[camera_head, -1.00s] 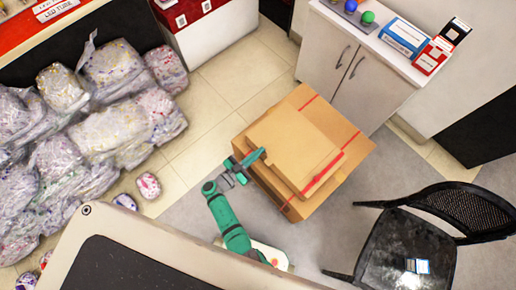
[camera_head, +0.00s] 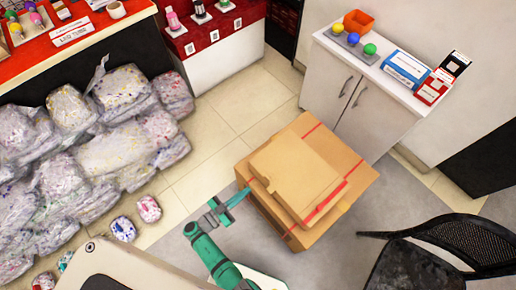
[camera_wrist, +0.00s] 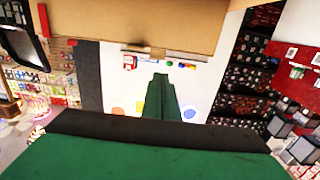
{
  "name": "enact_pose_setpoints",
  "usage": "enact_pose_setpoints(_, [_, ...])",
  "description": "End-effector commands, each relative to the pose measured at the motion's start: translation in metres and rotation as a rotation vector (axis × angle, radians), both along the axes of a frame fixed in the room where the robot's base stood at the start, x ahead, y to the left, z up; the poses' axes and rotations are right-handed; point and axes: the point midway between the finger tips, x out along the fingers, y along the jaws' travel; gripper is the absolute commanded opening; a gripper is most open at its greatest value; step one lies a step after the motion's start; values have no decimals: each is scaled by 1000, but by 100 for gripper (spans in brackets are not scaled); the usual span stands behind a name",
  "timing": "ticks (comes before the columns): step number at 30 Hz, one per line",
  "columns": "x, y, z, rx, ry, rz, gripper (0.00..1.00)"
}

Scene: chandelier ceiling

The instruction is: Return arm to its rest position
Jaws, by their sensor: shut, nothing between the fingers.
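My green arm rises from the bottom middle of the head view, and my gripper (camera_head: 238,198) is at its end. The gripper is shut and holds nothing. It is beside the left edge of the stacked cardboard boxes (camera_head: 318,212); I cannot tell whether it touches them. In the wrist view the green gripper (camera_wrist: 160,85) points away from the camera. A brown cardboard surface (camera_wrist: 150,22) fills the top of that view.
Clear bags of coloured scraps (camera_head: 90,150) are piled at the left, with small bundles (camera_head: 148,209) on the floor. A white cabinet (camera_head: 350,85) stands behind the boxes. A black chair (camera_head: 440,250) is at the right. Tiled floor (camera_head: 205,140) is free between the bags and boxes.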

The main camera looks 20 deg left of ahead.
Motion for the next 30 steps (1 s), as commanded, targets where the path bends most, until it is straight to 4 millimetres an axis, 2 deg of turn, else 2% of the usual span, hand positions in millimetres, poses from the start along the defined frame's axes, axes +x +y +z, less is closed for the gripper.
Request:
enact_pose_setpoints(8, [-2,-4,-4,-3,18,-5,0])
enact_pose_setpoints(11, [-7,-21,-19,-13,102,-17,0])
enact_pose_setpoints(14, [-20,-50,-47,-26,261,-25,0])
enact_pose_setpoints(18, [-52,-91,-88,-12,529,-2,0])
enact_pose_setpoints(22, [-88,-113,-110,35,725,65,0])
enact_pose_setpoints(26, [-122,-125,-115,102,856,160,0])
enact_pose_setpoints(30, [-151,-126,-98,179,916,286,0])
